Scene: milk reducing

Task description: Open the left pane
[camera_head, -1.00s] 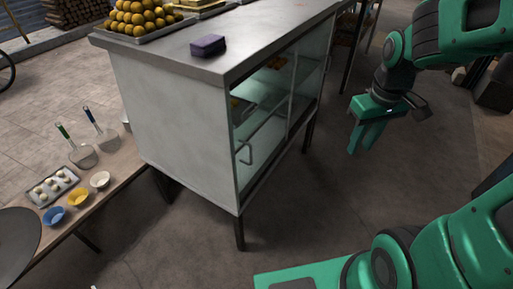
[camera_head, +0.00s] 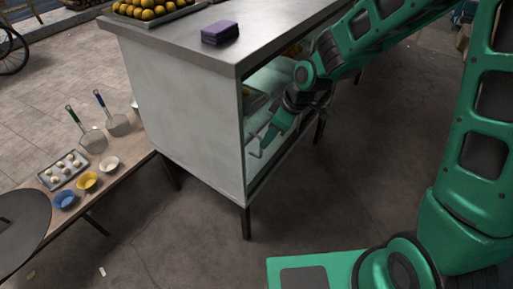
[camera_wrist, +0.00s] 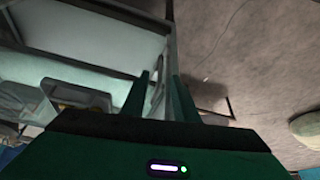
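The left pane is the glass front panel of the metal cabinet (camera_head: 185,115), on the side facing right. Its glass (camera_head: 259,118) shows behind my gripper. A thin bar handle (camera_head: 256,154) shows low on the pane, partly hidden by my fingers. My gripper (camera_head: 267,146) points down at the pane, right beside the handle. In the wrist view, the two fingers of my gripper (camera_wrist: 162,76) are apart, with a pale upright edge showing between them. I cannot tell whether the fingers touch the handle. The pane looks closed.
A purple block (camera_head: 220,33) and a tray of round yellow items (camera_head: 160,14) stand on the cabinet top. A low table (camera_head: 127,160) with bowls and strainers stands at left. Floor (camera_head: 340,200) right of the cabinet is clear.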

